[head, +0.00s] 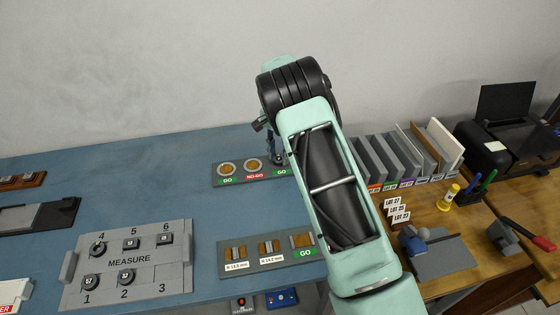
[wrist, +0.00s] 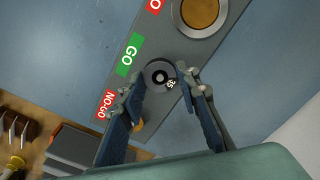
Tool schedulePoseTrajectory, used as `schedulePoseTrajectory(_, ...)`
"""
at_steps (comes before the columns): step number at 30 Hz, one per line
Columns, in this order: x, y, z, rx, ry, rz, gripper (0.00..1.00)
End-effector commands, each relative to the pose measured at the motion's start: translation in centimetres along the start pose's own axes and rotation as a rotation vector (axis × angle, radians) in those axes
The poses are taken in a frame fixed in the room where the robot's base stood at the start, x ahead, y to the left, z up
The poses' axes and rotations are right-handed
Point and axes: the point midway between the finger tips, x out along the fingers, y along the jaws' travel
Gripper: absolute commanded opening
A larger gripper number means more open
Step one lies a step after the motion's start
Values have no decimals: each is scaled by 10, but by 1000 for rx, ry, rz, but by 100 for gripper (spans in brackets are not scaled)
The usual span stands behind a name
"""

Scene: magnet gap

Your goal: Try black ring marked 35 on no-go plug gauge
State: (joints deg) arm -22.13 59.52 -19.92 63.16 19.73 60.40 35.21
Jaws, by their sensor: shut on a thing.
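The black ring marked 35 (wrist: 153,69) is between the fingertips of my gripper (wrist: 161,84) in the wrist view. My gripper is shut on it. The ring is over the gauge board (wrist: 176,42), beside the green GO label. A small round grey top shows in the ring's hole; I cannot tell whether the ring is around the plug or above it. The red NO-GO label (wrist: 105,104) lies farther down the board, and its plug is mostly hidden by my left finger. In the head view my gripper (head: 277,158) is at the right part of the board, largely hidden by my arm.
The MEASURE tray (head: 145,259) with several black pieces stands at front left. Another board (head: 262,264) with small blocks and a GO label lies nearer. Upright dividers (head: 385,158) and LOT cards (head: 397,209) stand right. The blue table (head: 140,180) is clear at the back left.

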Motion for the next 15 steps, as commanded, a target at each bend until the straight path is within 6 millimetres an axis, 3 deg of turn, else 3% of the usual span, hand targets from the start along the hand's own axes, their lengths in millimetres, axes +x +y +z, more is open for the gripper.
schedulePoseTrajectory(15,-39,0,0,1,0,-1,5)
